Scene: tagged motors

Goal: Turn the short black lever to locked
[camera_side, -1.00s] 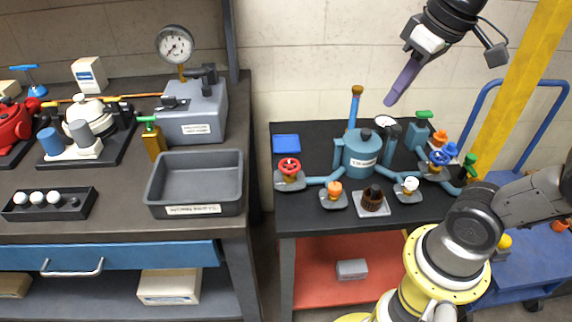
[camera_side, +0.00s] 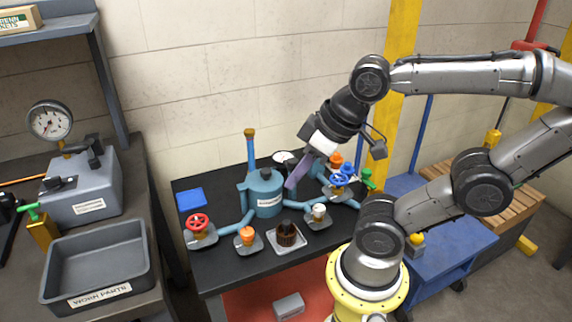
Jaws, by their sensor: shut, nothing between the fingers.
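My gripper (camera_side: 291,186) shows as shut purple fingers, pointing down and left over the black-topped bench, just right of the teal tank (camera_side: 266,196). It holds nothing. I cannot tell whether the fingertips touch anything. I cannot clearly make out which part is the short black lever. Black fittings (camera_side: 95,150) sit on the grey box under the gauge at left. A dark upright part stood right of the tank earlier; the fingers now cover that area.
The bench (camera_side: 228,281) carries a red handwheel valve (camera_side: 198,221), an orange-topped valve (camera_side: 246,234), a white-topped valve (camera_side: 318,212), a brown ribbed pot (camera_side: 287,236), and blue and orange valves behind. A blue pad (camera_side: 191,198) lies at left. A grey bin (camera_side: 96,268) stands on the left bench.

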